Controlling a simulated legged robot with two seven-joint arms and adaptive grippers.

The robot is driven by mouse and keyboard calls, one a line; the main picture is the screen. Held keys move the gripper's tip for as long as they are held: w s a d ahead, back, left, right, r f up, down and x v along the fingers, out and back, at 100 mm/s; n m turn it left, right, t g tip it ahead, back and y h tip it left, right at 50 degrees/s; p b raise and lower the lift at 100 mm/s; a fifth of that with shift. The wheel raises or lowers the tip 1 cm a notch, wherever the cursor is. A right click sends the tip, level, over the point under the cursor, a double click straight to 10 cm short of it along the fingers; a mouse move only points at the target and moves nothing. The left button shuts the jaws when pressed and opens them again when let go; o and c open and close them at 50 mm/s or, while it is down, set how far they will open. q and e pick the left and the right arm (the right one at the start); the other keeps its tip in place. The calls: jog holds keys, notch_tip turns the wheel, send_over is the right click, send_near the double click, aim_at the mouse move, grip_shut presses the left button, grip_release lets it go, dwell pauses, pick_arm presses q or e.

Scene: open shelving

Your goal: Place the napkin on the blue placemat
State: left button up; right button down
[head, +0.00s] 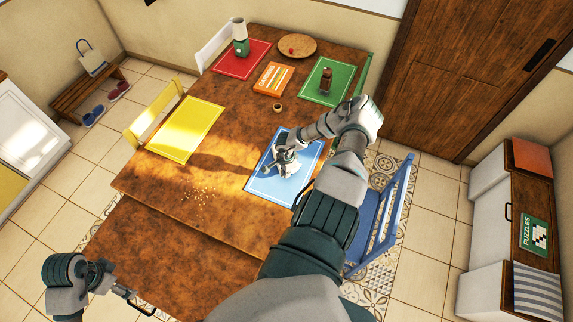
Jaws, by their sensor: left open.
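The blue placemat (262,186) lies on the wooden table's right side, in front of the blue chair. My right gripper (279,168) is over this placemat and hides part of it. I cannot tell whether its fingers are open or shut, or whether they hold anything. No napkin can be made out for certain; a grey-and-white striped cloth-like thing (538,292) is on the low cabinet at the lower right. My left gripper (128,295) is open at the lower left, by the table's near left edge, far from the placemat.
The table (215,215) also bears yellow (186,130), red (240,62) and green (325,85) placemats. An orange box (273,79), a small cup (277,108) and a round board (297,46) stand among them. Crumbs (200,193) lie near the front. A blue chair (392,215) is close on the right.

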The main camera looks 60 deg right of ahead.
jog(key=shift+s+a+f, duration=0.4)
jog(key=shift+a+f, duration=0.4)
jog(key=shift+a, duration=0.05)
jog(key=shift+s+a+f, duration=0.4)
jog(key=shift+a+f, duration=0.35)
jog(key=shift+a, duration=0.05)
jog(key=c, duration=0.9)
grip_release()
